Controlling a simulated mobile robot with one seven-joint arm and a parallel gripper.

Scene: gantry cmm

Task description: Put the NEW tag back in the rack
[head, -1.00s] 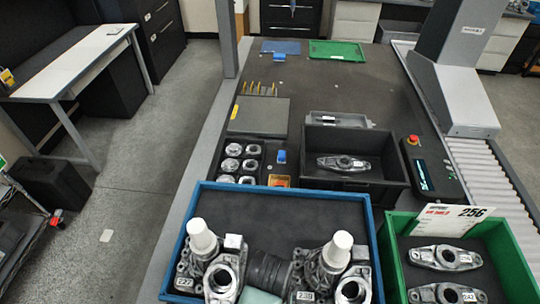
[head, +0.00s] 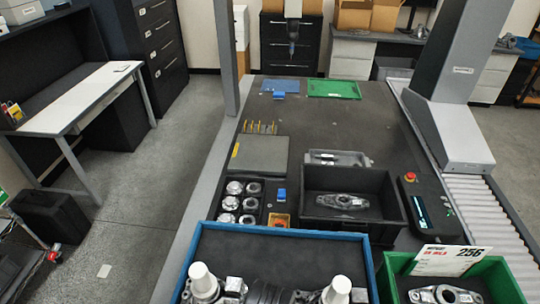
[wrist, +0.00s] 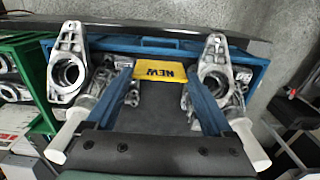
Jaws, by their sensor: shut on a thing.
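The yellow NEW tag (wrist: 160,73) shows in the wrist view, its lettering upside down. It lies across the gap between the blue fingertips of my gripper (wrist: 160,76), which is shut on it. The tag is in front of the far rim of the blue bin (wrist: 222,50); I cannot tell how high it is above the bin. A row of small yellow upright pieces (head: 260,128) stands at the grey plate's far edge in the head view; I cannot tell for sure whether this is the rack.
The blue bin (head: 287,236) holds metal castings with white-capped parts. A green bin (head: 386,283) with a 256 card (head: 452,260) stands to its right. Beyond are a black bin (head: 322,215), round metal parts (head: 231,203) and a grey plate (head: 258,158). The far dark tabletop (head: 310,122) is largely clear.

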